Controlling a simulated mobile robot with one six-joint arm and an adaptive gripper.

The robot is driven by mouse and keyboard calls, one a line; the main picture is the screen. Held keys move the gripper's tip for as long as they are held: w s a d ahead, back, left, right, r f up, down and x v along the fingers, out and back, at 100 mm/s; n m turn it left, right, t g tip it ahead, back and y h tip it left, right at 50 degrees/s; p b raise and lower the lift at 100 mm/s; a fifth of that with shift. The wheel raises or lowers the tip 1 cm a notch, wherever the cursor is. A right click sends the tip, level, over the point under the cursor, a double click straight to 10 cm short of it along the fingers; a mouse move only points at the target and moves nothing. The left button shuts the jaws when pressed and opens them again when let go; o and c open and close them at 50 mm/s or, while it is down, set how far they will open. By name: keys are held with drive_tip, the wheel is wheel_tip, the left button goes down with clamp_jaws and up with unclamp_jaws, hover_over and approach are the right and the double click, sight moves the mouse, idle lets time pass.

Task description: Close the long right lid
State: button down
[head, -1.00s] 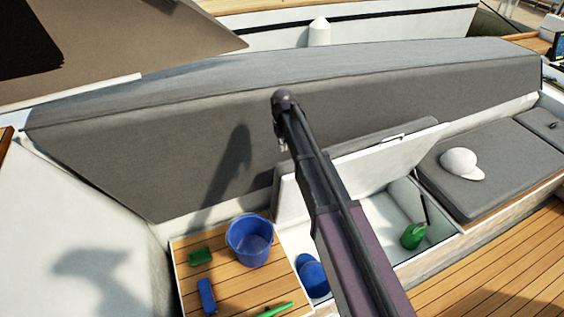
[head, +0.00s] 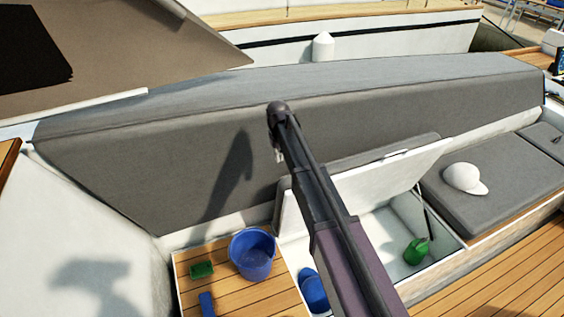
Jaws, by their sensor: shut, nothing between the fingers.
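The long right lid (head: 385,170) stands raised and leaning back over its locker. Its white underside faces me, and a grey cushion (head: 345,162) shows along its top edge. A dark strut (head: 428,212) is at its right end. The open white locker (head: 375,238) holds a green object (head: 416,251) and a blue object (head: 313,290). My arm crosses in front of the lid and hides part of it and of the locker. My gripper (head: 279,154) shows only as a small piece at the arm's far end, in front of the grey backrest. It is shut and empty.
A blue bucket (head: 252,253), a green brush-like item (head: 202,270) and a blue item (head: 207,304) are on the slatted wood at left. A white cap (head: 463,178) lies on the right seat cushion (head: 500,180). The long backrest (head: 150,180) rises behind the lid.

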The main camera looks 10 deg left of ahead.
sight(285, 184)
drive_tip(key=shift+s+d+f+b, duration=0.1)
drive_tip(key=shift+s+f+b, duration=0.05)
drive_tip(key=shift+f+b, duration=4.6)
drive_tip(key=s, duration=0.1)
drive_tip(key=s+d, duration=0.2)
drive_tip(key=shift+f, duration=0.25)
drive_tip(key=shift+s+d, duration=0.1)
drive_tip(key=shift+d, duration=0.25)
